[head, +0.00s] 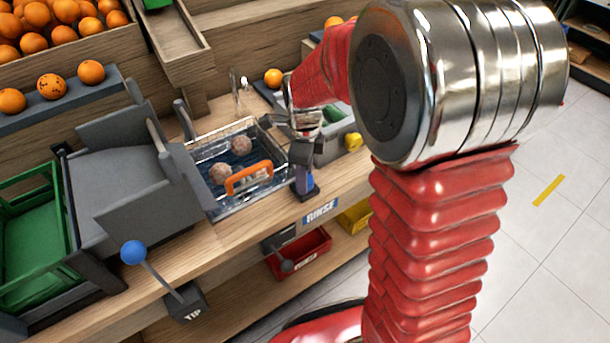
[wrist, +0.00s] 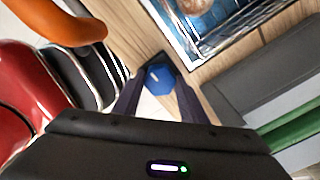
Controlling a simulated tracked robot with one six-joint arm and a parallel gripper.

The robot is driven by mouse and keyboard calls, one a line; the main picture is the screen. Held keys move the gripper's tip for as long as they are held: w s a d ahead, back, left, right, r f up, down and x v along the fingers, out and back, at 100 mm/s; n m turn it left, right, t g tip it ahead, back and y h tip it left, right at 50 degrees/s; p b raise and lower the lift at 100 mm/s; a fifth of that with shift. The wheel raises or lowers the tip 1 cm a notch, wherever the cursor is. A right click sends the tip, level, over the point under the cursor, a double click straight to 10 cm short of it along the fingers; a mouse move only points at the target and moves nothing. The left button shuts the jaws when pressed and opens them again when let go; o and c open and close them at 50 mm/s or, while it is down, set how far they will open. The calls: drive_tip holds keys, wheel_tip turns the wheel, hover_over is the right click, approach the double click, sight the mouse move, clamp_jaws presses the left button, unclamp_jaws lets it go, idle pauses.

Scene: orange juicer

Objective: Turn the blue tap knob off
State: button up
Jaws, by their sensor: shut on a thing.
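The blue tap knob (wrist: 160,77) shows in the wrist view between the two dark fingers of my gripper (wrist: 159,86). The fingers are shut on it from both sides. In the head view my gripper (head: 303,172) points down at the counter's front edge, just right of the wash basin and above the RINSE label. A small blue part of the knob (head: 309,191) shows there; my fingers hide most of it. I cannot tell how far the knob is turned.
A wire basket with an orange handle (head: 249,178) sits in the water basin, with two brownish balls. A blue ball lever marked TIP (head: 133,252) stands at the front left. Oranges (head: 52,86) line a shelf. A red bin (head: 300,255) is below the counter.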

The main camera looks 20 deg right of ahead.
drive_tip(key=shift+w, duration=0.1)
drive_tip(key=o, duration=1.1)
drive_tip(key=shift+c, duration=0.2)
wheel_tip(320, 180, up, 14)
drive_tip(key=shift+f, duration=0.15)
idle(0.3)
